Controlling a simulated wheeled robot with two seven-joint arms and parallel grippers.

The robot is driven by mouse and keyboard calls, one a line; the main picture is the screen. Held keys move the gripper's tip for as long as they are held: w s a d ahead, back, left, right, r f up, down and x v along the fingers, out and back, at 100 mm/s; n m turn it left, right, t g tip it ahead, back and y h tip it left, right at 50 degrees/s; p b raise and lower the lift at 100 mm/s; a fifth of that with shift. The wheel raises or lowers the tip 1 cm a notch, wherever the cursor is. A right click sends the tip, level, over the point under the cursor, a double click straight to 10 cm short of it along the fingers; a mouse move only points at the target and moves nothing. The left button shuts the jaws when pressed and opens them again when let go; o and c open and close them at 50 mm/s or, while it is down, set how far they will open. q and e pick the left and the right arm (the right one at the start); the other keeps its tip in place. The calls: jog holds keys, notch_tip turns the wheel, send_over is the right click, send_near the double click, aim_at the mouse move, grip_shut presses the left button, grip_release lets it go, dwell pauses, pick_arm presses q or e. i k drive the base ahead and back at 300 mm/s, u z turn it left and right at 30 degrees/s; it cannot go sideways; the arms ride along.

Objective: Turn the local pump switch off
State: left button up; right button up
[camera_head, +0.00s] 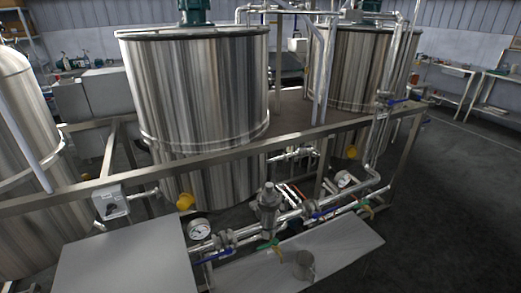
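A small light-grey switch box (110,201) is mounted on the metal frame rail at the left, in front of the steel tanks. A dark rotary knob (115,209) sits on its front face. The knob is too small for me to tell its position for certain. A short pipe or conduit leads from the box to the right. Neither of my grippers shows in the head view.
A flat grey surface (125,262) lies below the switch box. Right of it are pipes, gauges (199,229) and a blue-handled valve (215,256). A metal cup (304,265) stands on a pale bench. Large steel tanks (200,95) stand behind. Open floor (450,190) is at right.

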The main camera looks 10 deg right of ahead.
aim_at(111, 207)
jog(key=z, duration=0.05)
jog(key=k, duration=0.65)
jog(key=z, duration=0.65)
jog(key=i, duration=1.45)
jog(key=u, duration=0.35)
